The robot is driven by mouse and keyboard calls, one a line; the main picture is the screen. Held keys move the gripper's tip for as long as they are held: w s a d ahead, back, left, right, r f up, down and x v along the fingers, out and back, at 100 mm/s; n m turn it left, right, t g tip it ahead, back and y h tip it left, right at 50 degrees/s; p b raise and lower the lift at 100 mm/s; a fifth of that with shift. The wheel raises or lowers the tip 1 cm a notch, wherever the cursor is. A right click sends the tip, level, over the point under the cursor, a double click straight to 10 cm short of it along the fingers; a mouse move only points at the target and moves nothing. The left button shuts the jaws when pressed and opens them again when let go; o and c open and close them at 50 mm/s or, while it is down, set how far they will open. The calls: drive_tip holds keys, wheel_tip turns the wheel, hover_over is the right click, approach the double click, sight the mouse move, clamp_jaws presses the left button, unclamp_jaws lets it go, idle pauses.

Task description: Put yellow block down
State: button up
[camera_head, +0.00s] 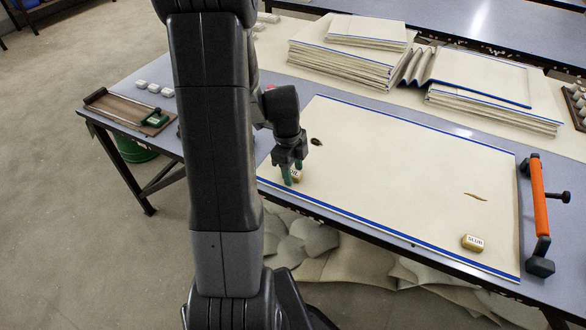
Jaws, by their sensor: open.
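A small yellow block (298,176) with a pale, lettered top is at the left front part of the cream cloth (400,185) with blue edges. My gripper (292,178) points down at it with open, green-tipped fingers. The fingers partly hide the block, and I cannot tell whether they touch it. The block looks to be on the cloth, near its blue front edge. A second yellow block (473,242), marked SLUB, lies on the cloth at the right front, near a brown slit-like mark (477,196).
A dark spot (316,141) is on the cloth behind my gripper. An orange-handled bar tool (538,190) stands at the right edge. Folded cloth stacks (345,58) line the back. A brown tray (118,106) is at the left. The cloth's middle is clear.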

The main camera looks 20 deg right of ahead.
sight(295, 173)
wheel_tip(295, 173, up, 12)
drive_tip(key=w+a+p, duration=0.1)
idle(0.4)
drive_tip(key=shift+r, duration=0.1)
drive_tip(key=f, duration=0.8)
drive_tip(key=s+d+f, duration=0.1)
drive_tip(key=f, duration=0.3)
drive_tip(key=shift+b, duration=0.4)
drive_tip(key=shift+r, duration=1.7)
drive_tip(key=shift+f, duration=0.15)
